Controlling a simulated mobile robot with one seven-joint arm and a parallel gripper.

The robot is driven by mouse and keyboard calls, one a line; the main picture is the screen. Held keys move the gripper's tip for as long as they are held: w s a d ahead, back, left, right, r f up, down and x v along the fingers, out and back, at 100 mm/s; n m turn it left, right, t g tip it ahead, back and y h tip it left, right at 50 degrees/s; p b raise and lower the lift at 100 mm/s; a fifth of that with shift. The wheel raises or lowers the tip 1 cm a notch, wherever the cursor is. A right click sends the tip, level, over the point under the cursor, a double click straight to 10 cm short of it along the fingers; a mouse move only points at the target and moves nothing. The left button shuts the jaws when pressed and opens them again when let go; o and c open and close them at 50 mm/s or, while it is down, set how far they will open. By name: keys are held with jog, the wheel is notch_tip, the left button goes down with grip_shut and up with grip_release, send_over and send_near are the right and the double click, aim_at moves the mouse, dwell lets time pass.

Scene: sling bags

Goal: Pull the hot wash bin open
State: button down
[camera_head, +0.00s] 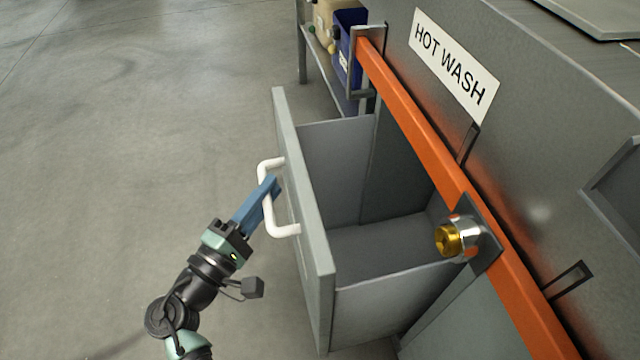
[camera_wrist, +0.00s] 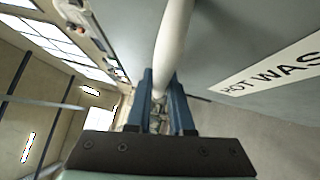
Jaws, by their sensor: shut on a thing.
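The hot wash bin (camera_head: 305,215) is a grey drawer below the white HOT WASH sign (camera_head: 455,64). It stands pulled out from the grey cabinet, and its empty inside shows. A white bar handle (camera_head: 266,205) is on its front panel. My gripper (camera_head: 270,188) has blue fingers and is shut on the handle near its middle. In the wrist view the pale handle (camera_wrist: 174,45) runs between the two blue fingers. The sign also shows at the right of the wrist view (camera_wrist: 270,75).
An orange bar (camera_head: 415,130) crosses the cabinet front above the bin. A brass and chrome lock (camera_head: 449,239) sits at its lower part. A shelf with a dark blue box (camera_head: 348,48) stands at the back. The grey floor (camera_head: 130,130) at left is clear.

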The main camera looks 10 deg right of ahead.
jog(key=a+b, duration=0.2)
jog(key=a, duration=1)
jog(key=shift+s+a, duration=0.2)
jog(key=shift+s, duration=0.05)
jog(key=c, duration=0.8)
grip_release()
jog(key=p+v, duration=0.3)
jog(key=v, duration=1)
jog(key=shift+r, duration=0.1)
